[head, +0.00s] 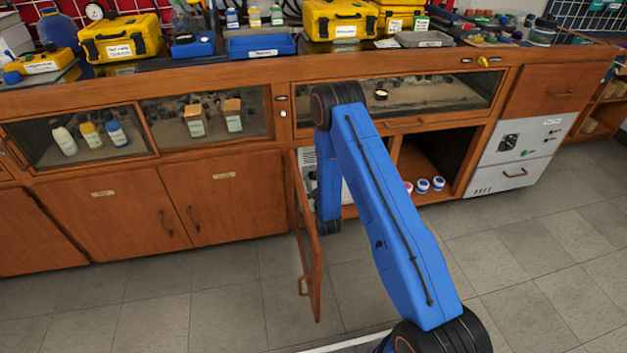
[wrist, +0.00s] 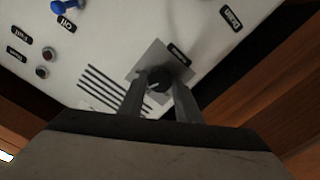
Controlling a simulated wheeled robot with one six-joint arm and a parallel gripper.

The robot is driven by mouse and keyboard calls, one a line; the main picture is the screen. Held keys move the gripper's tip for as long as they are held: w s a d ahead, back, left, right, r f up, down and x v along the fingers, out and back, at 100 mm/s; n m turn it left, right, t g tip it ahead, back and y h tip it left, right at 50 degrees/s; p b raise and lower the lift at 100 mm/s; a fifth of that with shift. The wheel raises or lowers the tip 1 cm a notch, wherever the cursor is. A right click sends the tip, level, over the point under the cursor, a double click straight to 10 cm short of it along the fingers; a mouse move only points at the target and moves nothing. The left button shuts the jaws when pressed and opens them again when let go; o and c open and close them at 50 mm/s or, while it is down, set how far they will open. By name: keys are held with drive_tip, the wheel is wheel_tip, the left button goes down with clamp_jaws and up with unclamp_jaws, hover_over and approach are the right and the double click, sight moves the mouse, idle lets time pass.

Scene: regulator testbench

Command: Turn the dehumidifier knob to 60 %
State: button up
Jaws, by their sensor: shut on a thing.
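In the wrist view, a small round dark knob (wrist: 157,79) sits on a light square plate on a white panel (wrist: 120,42). My gripper (wrist: 160,86) has one finger on each side of the knob and is shut on it. A small dark label (wrist: 179,54) sits near the plate; its text and the knob's setting are too small to read. In the head view, part of a white unit (head: 309,160) shows in the open cabinet behind my arm. My gripper and the knob are hidden there.
The open wooden cabinet door (head: 306,245) stands just left of my arm. Several small jars (head: 423,186) stand in the compartment on the right. The floor in front is clear.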

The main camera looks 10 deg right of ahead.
drive_tip(key=m, duration=0.7)
idle(0.6)
drive_tip(key=o, duration=1.1)
drive_tip(key=shift+c, duration=0.2)
drive_tip(key=s, duration=1.7)
drive_tip(key=shift+s, duration=0.25)
